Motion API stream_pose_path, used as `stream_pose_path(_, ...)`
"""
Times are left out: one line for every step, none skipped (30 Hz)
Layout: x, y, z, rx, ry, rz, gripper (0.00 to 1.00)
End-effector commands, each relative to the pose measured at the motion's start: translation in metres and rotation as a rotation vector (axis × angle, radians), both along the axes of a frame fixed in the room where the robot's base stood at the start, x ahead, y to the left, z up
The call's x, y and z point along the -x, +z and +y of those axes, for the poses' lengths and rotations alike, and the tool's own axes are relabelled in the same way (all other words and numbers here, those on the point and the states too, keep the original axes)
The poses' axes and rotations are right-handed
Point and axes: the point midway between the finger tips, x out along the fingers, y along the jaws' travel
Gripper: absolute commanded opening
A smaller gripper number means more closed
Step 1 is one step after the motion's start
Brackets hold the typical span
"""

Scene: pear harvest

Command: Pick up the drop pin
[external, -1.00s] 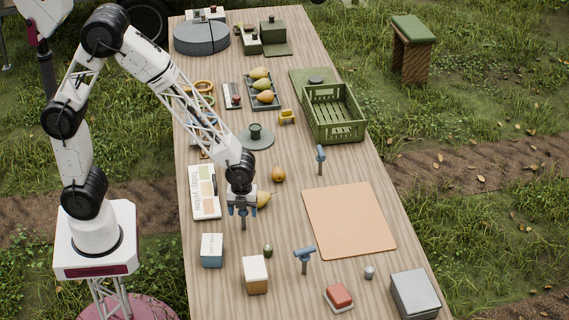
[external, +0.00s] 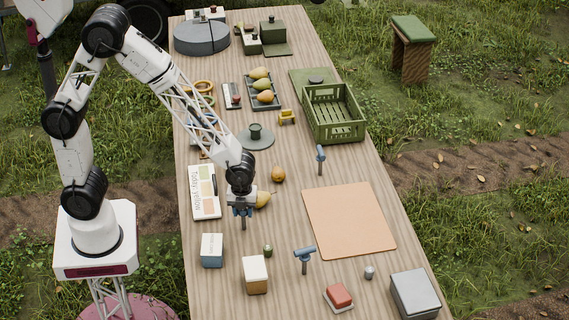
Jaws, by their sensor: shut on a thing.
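My gripper (external: 242,210) is low over the near-left part of the table, between the colour chart and the tan mat. It is shut on the drop pin (external: 243,224), a small upright pin whose grey stem shows below the fingers. The fingers hide most of its blue head. I cannot tell whether the stem touches the table. Two similar blue T-shaped pins stand apart from it, one right of the gripper (external: 304,255) and one farther back (external: 320,157).
A pear (external: 263,199) lies close behind my gripper on its right, with another pear (external: 278,174) beyond. A white-and-blue box (external: 212,250), a cream box (external: 255,274) and a small green item (external: 267,250) stand in front. The tan mat (external: 349,220) is bare. A green crate (external: 334,113) stands farther back.

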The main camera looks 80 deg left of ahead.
Motion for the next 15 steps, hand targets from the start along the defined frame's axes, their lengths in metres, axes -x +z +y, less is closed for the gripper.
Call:
stream_pose_path(0.000, 0.000, 0.000, 0.000, 0.000, 0.000, 0.14)
stream_pose_path(0.000, 0.000, 0.000, 0.000, 0.000, 0.000, 0.13)
stream_pose_path(0.000, 0.000, 0.000, 0.000, 0.000, 0.000, 0.13)
stream_pose_path(0.000, 0.000, 0.000, 0.000, 0.000, 0.000, 0.13)
stream_pose_path(0.000, 0.000, 0.000, 0.000, 0.000, 0.000, 0.13)
stream_pose_path(0.000, 0.000, 0.000, 0.000, 0.000, 0.000, 0.13)
stream_pose_path(0.000, 0.001, 0.000, 0.000, 0.000, 0.000, 0.13)
stream_pose_path(0.000, 0.001, 0.000, 0.000, 0.000, 0.000, 0.13)
stream_pose_path(0.000, 0.001, 0.000, 0.000, 0.000, 0.000, 0.13)
stream_pose_path(0.000, 0.002, 0.000, 0.000, 0.000, -0.001, 0.13)
stream_pose_path(0.000, 0.003, 0.000, 0.000, 0.000, -0.001, 0.13)
stream_pose_path(0.000, 0.005, 0.000, 0.000, 0.000, -0.001, 0.13)
stream_pose_path(0.000, 0.006, 0.000, 0.000, 0.000, -0.001, 0.13)
stream_pose_path(0.000, 0.008, 0.000, 0.000, 0.000, -0.001, 0.13)
stream_pose_path(0.000, 0.010, 0.000, 0.001, 0.000, -0.002, 0.13)
